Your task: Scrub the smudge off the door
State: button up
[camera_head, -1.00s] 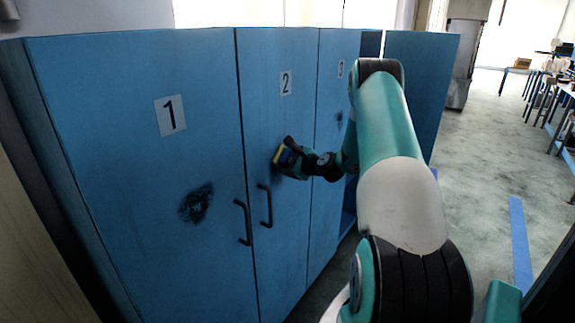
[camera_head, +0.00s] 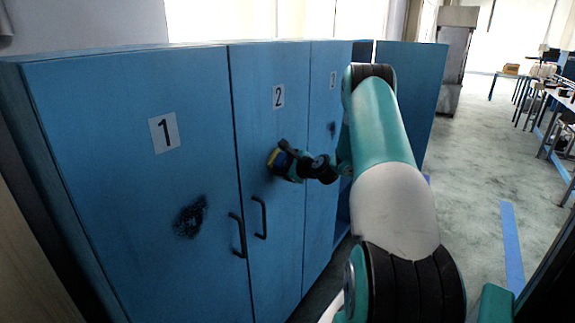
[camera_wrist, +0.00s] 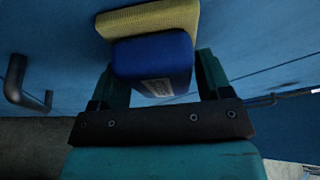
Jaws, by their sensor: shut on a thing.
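The blue cabinet has doors labelled 1 (camera_head: 130,110), 2 (camera_head: 262,190) and 3 (camera_head: 322,180). A black smudge (camera_head: 190,217) is on door 1, below its number. A smaller dark smudge (camera_head: 332,129) is on door 3. My gripper (camera_head: 283,161) is at door 2, below its number and above the handle. It is shut on a sponge with a blue body (camera_wrist: 155,62) and a yellow face (camera_wrist: 148,18). The yellow face is turned to the blue door surface; I cannot tell whether it touches. Any mark on door 2 behind the sponge and gripper is hidden.
Dark bar handles stick out from door 1 (camera_head: 238,235) and door 2 (camera_head: 260,217); a handle (camera_wrist: 22,85) also shows at left in the wrist view. Open floor (camera_head: 465,190) lies to the right, with tables (camera_head: 560,100) farther back.

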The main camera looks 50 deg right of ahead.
aim_at(280, 160)
jog(key=shift+s+a, duration=0.2)
jog(key=shift+a, duration=3.1)
jog(key=shift+s+r+p, duration=0.15)
jog(key=shift+r+p, duration=1.15)
jog(key=shift+r, duration=0.2)
jog(key=shift+w+d, duration=0.15)
jog(key=shift+d, duration=0.85)
jog(key=shift+w+d, duration=0.1)
jog(key=shift+d, duration=0.85)
jog(key=shift+w+d+f, duration=0.1)
jog(key=shift+d, duration=1.8)
jog(key=s, duration=0.6)
jog(key=shift+d+b, duration=0.25)
jog(key=shift+b, duration=0.15)
jog(key=shift+s+d, duration=0.1)
jog(key=shift+s, duration=1.4)
